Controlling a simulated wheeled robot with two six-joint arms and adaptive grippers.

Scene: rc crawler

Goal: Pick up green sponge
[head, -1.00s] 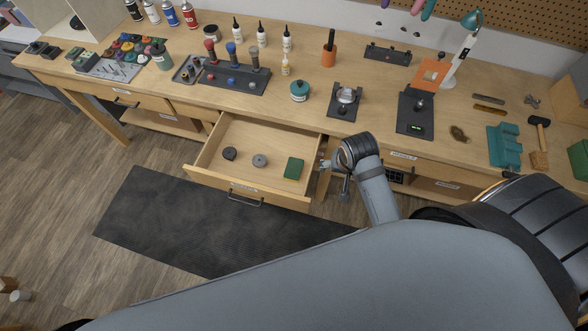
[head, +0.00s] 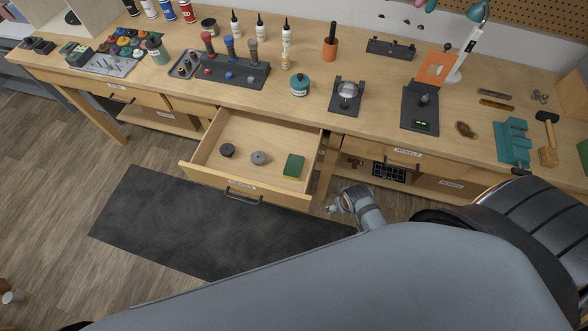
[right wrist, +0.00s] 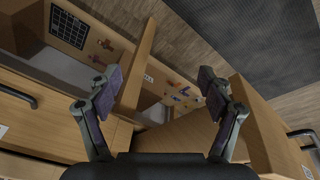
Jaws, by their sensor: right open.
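The green sponge (head: 293,166) lies flat in the open drawer (head: 237,137), near its right wall. It is dark green with a thin yellowish lower edge. My right gripper (head: 333,208) is outside the drawer, beyond its front right corner, apart from the sponge and empty. In the right wrist view my right gripper (right wrist: 158,92) has its two fingers spread wide, with wooden drawer panels between and behind them. I cannot make out the sponge in that view. My left gripper is not in view.
Two round dark and grey pieces (head: 258,158) lie left of the sponge in the drawer. A black mat (head: 180,222) lies on the floor in front. The drawer's right wall stands beside the sponge.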

